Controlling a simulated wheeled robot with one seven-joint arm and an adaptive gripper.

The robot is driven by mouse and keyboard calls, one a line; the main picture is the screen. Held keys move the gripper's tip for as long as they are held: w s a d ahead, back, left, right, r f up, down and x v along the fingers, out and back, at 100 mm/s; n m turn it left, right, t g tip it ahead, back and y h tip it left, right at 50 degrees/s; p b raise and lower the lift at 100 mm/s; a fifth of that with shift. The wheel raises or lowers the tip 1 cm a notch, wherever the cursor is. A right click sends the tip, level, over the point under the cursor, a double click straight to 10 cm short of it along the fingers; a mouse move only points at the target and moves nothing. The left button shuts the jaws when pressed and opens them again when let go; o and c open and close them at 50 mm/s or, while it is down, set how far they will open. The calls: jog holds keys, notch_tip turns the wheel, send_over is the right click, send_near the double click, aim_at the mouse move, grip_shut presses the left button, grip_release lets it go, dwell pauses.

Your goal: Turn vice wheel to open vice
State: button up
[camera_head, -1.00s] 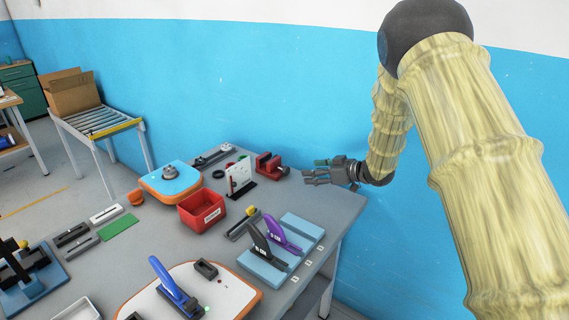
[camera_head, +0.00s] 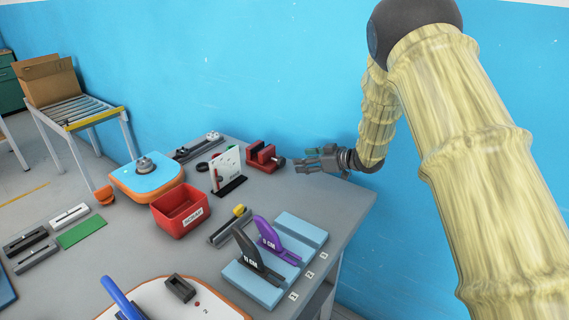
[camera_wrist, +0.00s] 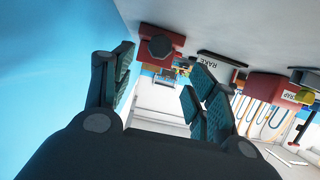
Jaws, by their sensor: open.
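The red vice (camera_head: 262,157) stands on the grey table near its back edge by the blue wall. Its dark wheel (camera_head: 281,162) is on its right side, facing my gripper. My gripper (camera_head: 300,164) is open and empty, just right of the wheel and apart from it in the head view. In the wrist view my gripper (camera_wrist: 158,88) shows spread fingers with teal pads. The red vice (camera_wrist: 152,42) appears beyond them at upper middle, with its dark wheel (camera_wrist: 160,47) facing the camera. The gap between the vice jaws is hard to judge.
A white board on a dark stand (camera_head: 228,172) stands left of the vice. A red bin (camera_head: 180,210), a blue-topped board (camera_head: 148,178) and blue blocks with purple and black handles (camera_head: 262,272) are on the table (camera_head: 345,205). The table's right edge lies below my gripper.

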aim_at(283, 161)
jog(key=p+x, duration=0.1)
jog(key=x, duration=0.9)
jog(key=shift+d+f, duration=0.1)
jog(key=shift+f, duration=0.05)
jog(key=c, duration=1)
